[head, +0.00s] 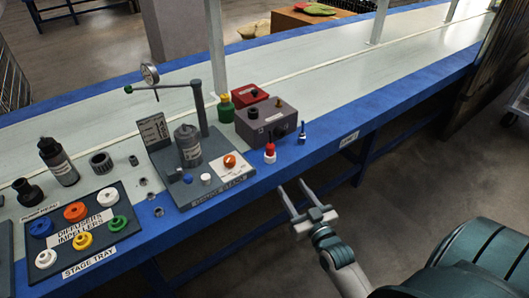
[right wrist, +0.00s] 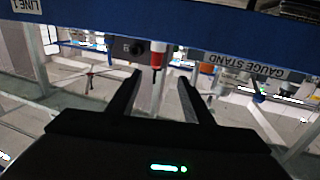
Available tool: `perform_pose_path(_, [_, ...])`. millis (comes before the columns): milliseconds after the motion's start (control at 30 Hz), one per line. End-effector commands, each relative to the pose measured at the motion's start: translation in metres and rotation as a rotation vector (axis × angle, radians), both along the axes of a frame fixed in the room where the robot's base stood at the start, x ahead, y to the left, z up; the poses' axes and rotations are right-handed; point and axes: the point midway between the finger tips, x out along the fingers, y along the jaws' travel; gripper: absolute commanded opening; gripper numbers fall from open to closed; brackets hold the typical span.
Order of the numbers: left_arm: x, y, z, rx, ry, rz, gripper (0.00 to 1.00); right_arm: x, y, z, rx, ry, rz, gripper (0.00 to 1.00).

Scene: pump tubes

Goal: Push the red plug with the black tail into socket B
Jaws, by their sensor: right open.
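The red plug (head: 269,153) stands upright on a white base near the table's front edge. My right gripper (head: 291,187) is open and empty, in front of the table edge and apart from the plug. A grey-purple box (head: 269,122) with dark round fittings stands behind the plug; I cannot read which socket is B. My left gripper is not in view.
A blue plug (head: 302,134) stands right of the red one. The gauge stand (head: 205,175) is close on the left, with the stage tray (head: 105,248) beyond it. A red box (head: 250,97) and a green bottle (head: 225,108) stand behind. The table's right part is clear.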

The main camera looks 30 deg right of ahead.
Motion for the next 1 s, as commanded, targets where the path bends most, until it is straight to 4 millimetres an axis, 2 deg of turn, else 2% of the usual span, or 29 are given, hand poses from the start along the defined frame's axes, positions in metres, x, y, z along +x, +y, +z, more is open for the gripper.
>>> perform_pose_path(267, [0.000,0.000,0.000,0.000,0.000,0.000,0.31,0.002,0.000,0.000,0.000,0.001,0.000,0.46])
perform_pose_path(433, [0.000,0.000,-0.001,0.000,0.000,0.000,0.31,0.014,-0.002,0.000,0.001,0.000,0.000,0.46])
perform_pose_path(1000, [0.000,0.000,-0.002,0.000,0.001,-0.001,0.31,0.106,-0.016,0.000,0.000,0.001,0.000,0.46])
